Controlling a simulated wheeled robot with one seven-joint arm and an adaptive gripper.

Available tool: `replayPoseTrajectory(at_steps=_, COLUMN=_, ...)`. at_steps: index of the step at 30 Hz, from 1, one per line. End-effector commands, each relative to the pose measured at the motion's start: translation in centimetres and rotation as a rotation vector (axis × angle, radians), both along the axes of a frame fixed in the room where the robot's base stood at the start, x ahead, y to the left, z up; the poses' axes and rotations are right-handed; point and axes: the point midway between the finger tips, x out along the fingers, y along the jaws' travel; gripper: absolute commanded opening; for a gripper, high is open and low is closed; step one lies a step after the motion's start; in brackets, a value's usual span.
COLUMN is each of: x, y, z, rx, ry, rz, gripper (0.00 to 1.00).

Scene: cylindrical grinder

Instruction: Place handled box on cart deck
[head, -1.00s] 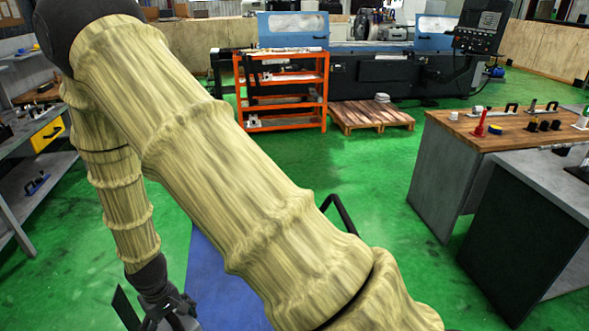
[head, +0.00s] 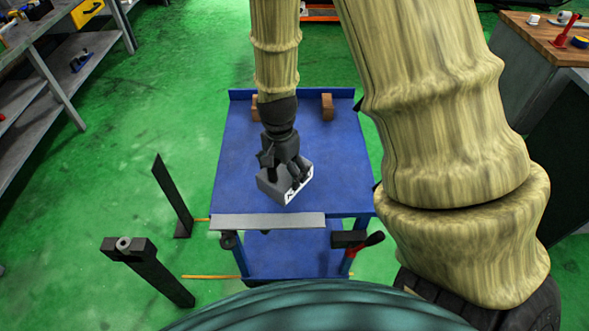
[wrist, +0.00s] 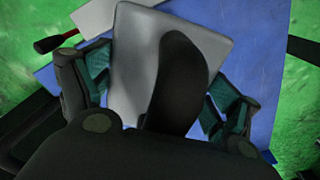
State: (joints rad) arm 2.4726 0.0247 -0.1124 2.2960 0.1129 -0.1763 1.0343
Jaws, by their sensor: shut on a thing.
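The handled box (head: 272,191) is grey with a black-and-white label on one side. It is over the blue cart deck (head: 236,150), near the middle toward the front edge. I cannot tell whether it touches the deck or hangs just above it. My gripper (head: 284,172) comes down from above and is shut on the box's handle, which it mostly hides. In the wrist view the box's grey top (wrist: 215,45) and dark handle (wrist: 180,80) lie between the two fingers, with blue deck to the right.
Two brown blocks (head: 327,107) stand at the deck's far edge. A grey plate (head: 268,221) lies along the near edge. Black posts (head: 172,197) stand left of the cart. A shelf unit (head: 45,80) is at the left, a wood-topped bench (head: 545,40) at the upper right.

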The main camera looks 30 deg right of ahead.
Motion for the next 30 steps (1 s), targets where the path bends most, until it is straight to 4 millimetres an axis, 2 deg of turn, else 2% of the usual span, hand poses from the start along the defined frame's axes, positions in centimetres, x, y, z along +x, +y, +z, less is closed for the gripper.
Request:
replayPoseTrajectory(at_steps=3, x=-1.6, y=-1.4, z=-0.4, rx=0.005, ry=-0.009, rz=-0.235, gripper=0.46)
replayPoseTrajectory(at_steps=9, x=-4.2, y=-3.1, z=-0.3, rx=0.017, ry=-0.014, rz=-0.594, gripper=0.46)
replayPoseTrajectory(at_steps=13, x=-5.3, y=-3.8, z=-0.3, rx=0.023, ry=-0.015, rz=-0.755, gripper=0.46)
replayPoseTrajectory(at_steps=18, x=-5.9, y=-4.1, z=-0.1, rx=0.029, ry=-0.016, rz=-0.859, gripper=0.46)
replayPoseTrajectory(at_steps=23, x=-4.4, y=-4.7, z=-0.1, rx=0.029, ry=-0.017, rz=-0.876, gripper=0.46)
replayPoseTrajectory(at_steps=30, x=0.0, y=-6.0, z=-0.5, rx=0.029, ry=-0.016, rz=-0.874, gripper=0.46)
